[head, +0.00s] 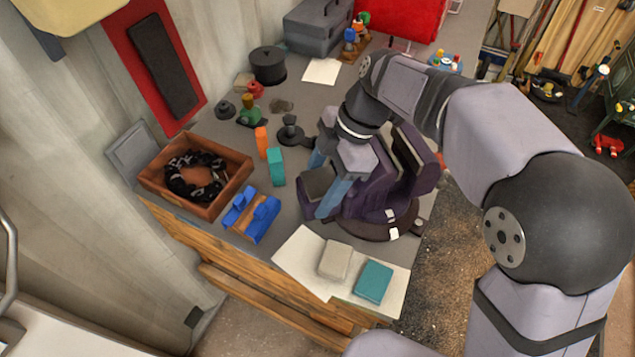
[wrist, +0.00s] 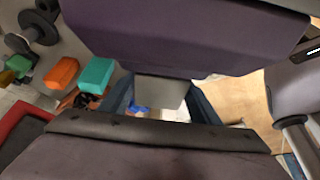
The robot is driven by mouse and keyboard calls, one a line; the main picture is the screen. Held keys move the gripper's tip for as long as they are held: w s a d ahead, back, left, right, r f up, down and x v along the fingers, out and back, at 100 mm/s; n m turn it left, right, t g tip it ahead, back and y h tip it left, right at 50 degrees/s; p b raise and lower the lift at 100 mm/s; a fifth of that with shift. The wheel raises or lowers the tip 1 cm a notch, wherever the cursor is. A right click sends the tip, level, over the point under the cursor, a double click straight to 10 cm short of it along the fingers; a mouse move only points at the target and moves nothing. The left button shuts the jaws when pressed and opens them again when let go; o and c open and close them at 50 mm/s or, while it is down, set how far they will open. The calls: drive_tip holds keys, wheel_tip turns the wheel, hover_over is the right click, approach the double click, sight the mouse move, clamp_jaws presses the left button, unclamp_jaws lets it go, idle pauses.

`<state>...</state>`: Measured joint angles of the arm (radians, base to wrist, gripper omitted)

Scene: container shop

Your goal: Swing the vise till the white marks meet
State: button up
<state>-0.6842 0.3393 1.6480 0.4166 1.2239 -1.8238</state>
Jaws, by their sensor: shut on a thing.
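The purple vise (head: 365,205) stands on a dark round base (head: 372,229) at the bench's right edge. One white mark (head: 390,214) is on the vise's lower part and another white mark (head: 393,233) is on the base rim just below it. They look close to in line; I cannot tell if they meet exactly. My gripper (head: 318,187) is shut on the vise's left end, its blue-grey fingers on either side of a grey block (head: 317,182). In the wrist view the purple vise body (wrist: 190,40) fills the top and the fingers flank the grey block (wrist: 160,92).
A white sheet with a grey block (head: 335,259) and a teal block (head: 373,282) lies in front of the vise. A blue part (head: 251,214), an orange block (head: 262,143), a teal block (head: 276,167) and a brown tray (head: 205,206) stand to the left.

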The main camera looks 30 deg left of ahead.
idle(0.3)
drive_tip(key=o, duration=1.5)
drive_tip(key=shift+r, duration=0.1)
drive_tip(key=shift+b+v, duration=0.6)
drive_tip(key=shift+v, duration=3.05)
